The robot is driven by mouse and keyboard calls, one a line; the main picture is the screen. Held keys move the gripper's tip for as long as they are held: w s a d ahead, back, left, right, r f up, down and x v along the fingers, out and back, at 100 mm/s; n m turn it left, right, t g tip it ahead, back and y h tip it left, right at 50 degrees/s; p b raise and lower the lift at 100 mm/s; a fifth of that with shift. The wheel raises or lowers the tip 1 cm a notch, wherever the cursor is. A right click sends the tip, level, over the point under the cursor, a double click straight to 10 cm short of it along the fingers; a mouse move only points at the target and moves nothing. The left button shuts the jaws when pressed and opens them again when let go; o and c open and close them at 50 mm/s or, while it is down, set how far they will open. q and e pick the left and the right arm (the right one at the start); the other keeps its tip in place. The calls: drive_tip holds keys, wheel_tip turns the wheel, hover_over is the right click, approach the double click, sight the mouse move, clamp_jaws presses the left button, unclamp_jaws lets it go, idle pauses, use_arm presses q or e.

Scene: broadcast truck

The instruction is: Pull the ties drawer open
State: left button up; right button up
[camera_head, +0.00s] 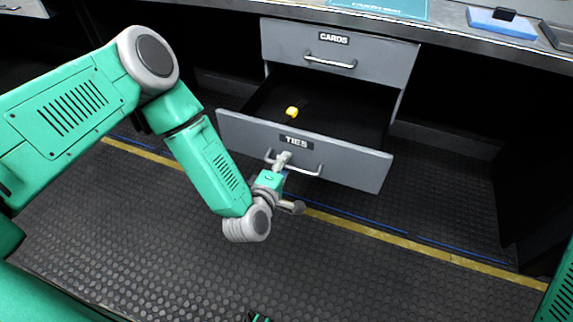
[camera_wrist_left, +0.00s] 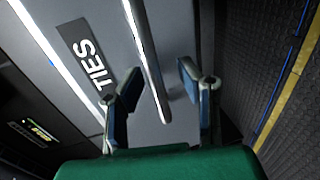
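The ties drawer (camera_head: 235,128), grey with a "TIES" label, stands pulled out of the cabinet, and its dark inside shows. Its silver bar handle (camera_head: 312,172) is on the front. My left gripper (camera_head: 283,160) is at the left part of this handle. In the left wrist view the handle (camera_wrist_left: 148,65) runs between the two fingers of my left gripper (camera_wrist_left: 158,88), which are apart with a gap visible on each side of the bar. The "TIES" label (camera_wrist_left: 86,52) shows beside it.
A small yellow item (camera_head: 292,112) lies inside the drawer. The shut cards drawer (camera_head: 285,42) is above, under a counter (camera_head: 455,22) with a blue item (camera_head: 500,23) on it. The ridged floor in front, with a yellow line (camera_head: 400,242), is clear.

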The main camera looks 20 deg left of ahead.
use_arm(q)
drive_tip(key=shift+s+d, duration=0.2)
drive_tip(key=shift+s, duration=0.05)
drive_tip(key=v, duration=1.1)
drive_tip(key=shift+s+a, duration=0.2)
drive_tip(key=shift+a, duration=0.1)
